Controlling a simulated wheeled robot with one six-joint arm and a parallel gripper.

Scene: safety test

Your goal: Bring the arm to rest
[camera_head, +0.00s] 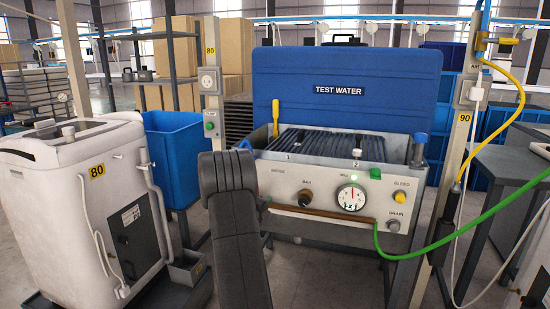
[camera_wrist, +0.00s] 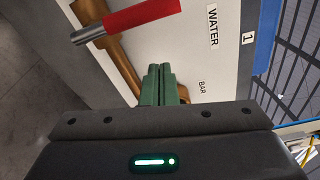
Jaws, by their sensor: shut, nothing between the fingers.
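My dark arm (camera_head: 235,215) rises in front of the bench's left side in the head view. My gripper's tips are hidden there. In the wrist view my gripper's green fingers (camera_wrist: 157,84) are together with nothing between them. They point at a pale panel (camera_wrist: 190,55) marked "WATER" and "BAR". A red handle (camera_wrist: 145,17) with a metal end and a brown bar (camera_wrist: 118,55) show beside the fingers. I cannot tell whether the fingers touch the panel.
The test bench (camera_head: 290,184) has a blue "TEST WATER" lid (camera_head: 345,75), a gauge (camera_head: 351,197) and several knobs. A white machine (camera_head: 60,190) and blue bin (camera_head: 178,160) stand left. A green hose (camera_head: 460,235) hangs at the right. Grey floor shows below the bench.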

